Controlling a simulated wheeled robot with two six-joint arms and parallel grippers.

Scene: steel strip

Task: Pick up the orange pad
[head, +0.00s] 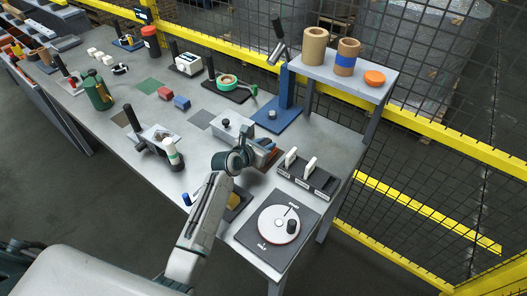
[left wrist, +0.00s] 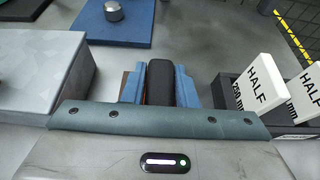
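My left gripper (head: 264,151) is low over the bench, just right of a grey steel block (head: 232,131). In the left wrist view its two blue fingers (left wrist: 160,86) stand on either side of a dark, rounded piece (left wrist: 162,75). A thin orange edge (left wrist: 145,98) shows beside that piece, so it may be the orange pad, mostly hidden. I cannot tell whether the fingers press on it. A reddish-brown patch shows by the fingers. An orange disc (head: 375,77) lies on the raised shelf, far from the gripper. My right gripper is not in view.
A black rack with white HALF plates (left wrist: 262,84) stands close on the right. A dial plate (head: 279,226) is at the near bench end. A blue stand (head: 284,103) rises behind. A yellow-railed mesh fence (head: 430,125) runs behind the bench.

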